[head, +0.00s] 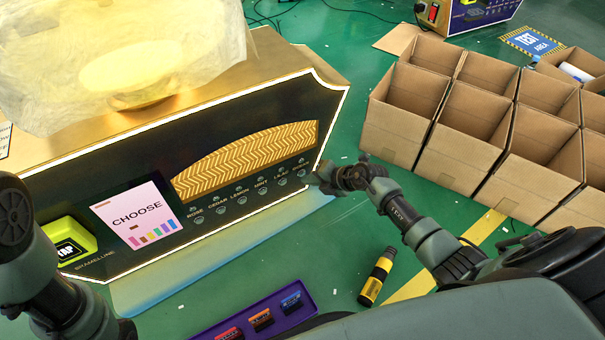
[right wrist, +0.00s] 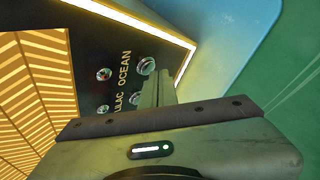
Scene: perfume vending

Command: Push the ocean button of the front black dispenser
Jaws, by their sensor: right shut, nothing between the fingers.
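The black dispenser (head: 150,160) has a gold-patterned window and a row of round buttons under small labels. In the right wrist view the ocean button (right wrist: 146,66) is a silver disc beside the "OCEAN" label, near the panel's lit edge. The lilac button (right wrist: 135,100) is next to it, partly behind my fingers. My right gripper (head: 318,180) is at the right end of the button row. Its shut, empty fingers (right wrist: 159,80) show right beside the ocean button; I cannot tell whether they touch it. My left gripper is out of view; only the left arm shows.
A "CHOOSE" screen (head: 136,214) and a yellow-green tap pad (head: 72,240) are on the panel's left. Cardboard boxes (head: 465,115) stand at the right. A black-yellow bottle (head: 377,277) and a purple tray (head: 310,304) with small items are below.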

